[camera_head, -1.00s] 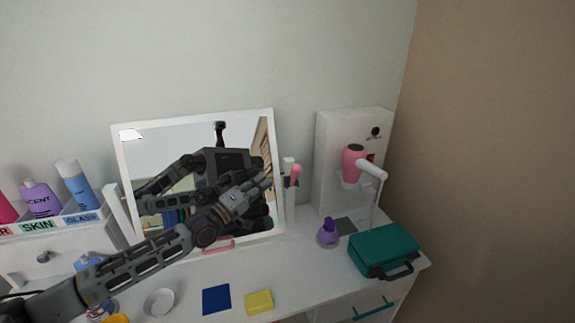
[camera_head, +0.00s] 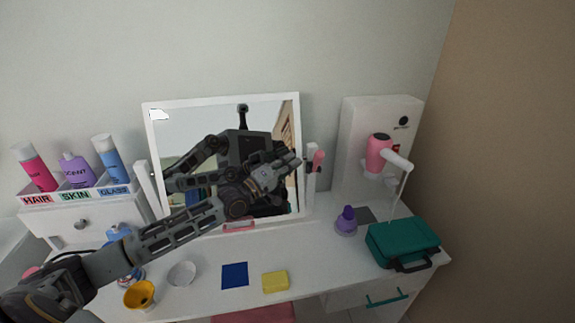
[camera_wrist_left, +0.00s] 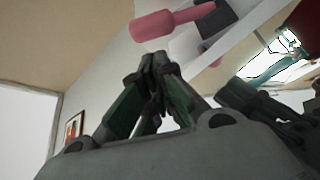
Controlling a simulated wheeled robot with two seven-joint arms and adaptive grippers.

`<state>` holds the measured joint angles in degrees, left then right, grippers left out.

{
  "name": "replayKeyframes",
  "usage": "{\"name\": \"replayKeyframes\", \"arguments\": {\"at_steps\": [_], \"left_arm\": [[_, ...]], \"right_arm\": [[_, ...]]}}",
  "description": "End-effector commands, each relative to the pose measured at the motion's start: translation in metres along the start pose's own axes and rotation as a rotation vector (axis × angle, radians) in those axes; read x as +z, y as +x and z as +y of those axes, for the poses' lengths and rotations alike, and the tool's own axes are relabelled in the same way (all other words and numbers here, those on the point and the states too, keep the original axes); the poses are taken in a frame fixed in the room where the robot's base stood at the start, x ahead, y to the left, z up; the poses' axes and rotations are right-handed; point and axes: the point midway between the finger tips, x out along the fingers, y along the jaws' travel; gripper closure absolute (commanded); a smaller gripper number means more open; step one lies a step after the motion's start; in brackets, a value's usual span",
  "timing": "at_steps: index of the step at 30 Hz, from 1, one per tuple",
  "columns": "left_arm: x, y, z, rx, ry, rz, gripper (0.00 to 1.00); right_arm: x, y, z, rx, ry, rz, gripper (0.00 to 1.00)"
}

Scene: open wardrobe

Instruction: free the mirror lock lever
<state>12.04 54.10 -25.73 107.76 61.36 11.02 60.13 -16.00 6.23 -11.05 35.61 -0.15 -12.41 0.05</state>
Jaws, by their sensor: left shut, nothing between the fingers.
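The mirror (camera_head: 165,160) stands on the dressing table in a white frame, showing my reflection. The pink lock lever (camera_head: 319,158) is on the post at the mirror's right side. It also shows in the left wrist view as a pink handle (camera_wrist_left: 165,23) beyond the fingertips, beside a dark block. My left gripper (camera_head: 299,162) is shut and empty, in front of the mirror's right edge, its tips just left of the lever. In the left wrist view the closed fingers (camera_wrist_left: 158,62) meet just below the lever; I see a small gap. My right gripper shows in neither current view.
The white tabletop (camera_head: 320,255) holds a purple bottle (camera_head: 346,222), a teal case (camera_head: 403,243), a blue cloth (camera_head: 235,275), a yellow sponge (camera_head: 275,281), a white bowl (camera_head: 182,274) and a yellow cup (camera_head: 140,296). A pink hair dryer (camera_head: 379,153) hangs at the right.

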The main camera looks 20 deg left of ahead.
Motion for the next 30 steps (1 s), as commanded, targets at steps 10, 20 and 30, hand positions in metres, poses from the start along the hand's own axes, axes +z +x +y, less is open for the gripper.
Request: {"name": "replayKeyframes", "arguments": {"at_steps": [10,20,30], "left_arm": [[0.0,0.024,0.001,0.001,-0.001,0.0,1.0],[0.0,0.046,0.001,0.001,0.0,0.0,1.0],[0.0,0.066,0.0,0.0,0.0,0.0,1.0]], "right_arm": [[0.02,-0.004,-0.004,-0.005,0.0,-0.022,0.2],[0.018,-0.006,-0.008,-0.009,0.001,-0.022,0.2],[0.006,-0.007,-0.008,-0.009,0.001,-0.008,0.2]]}}
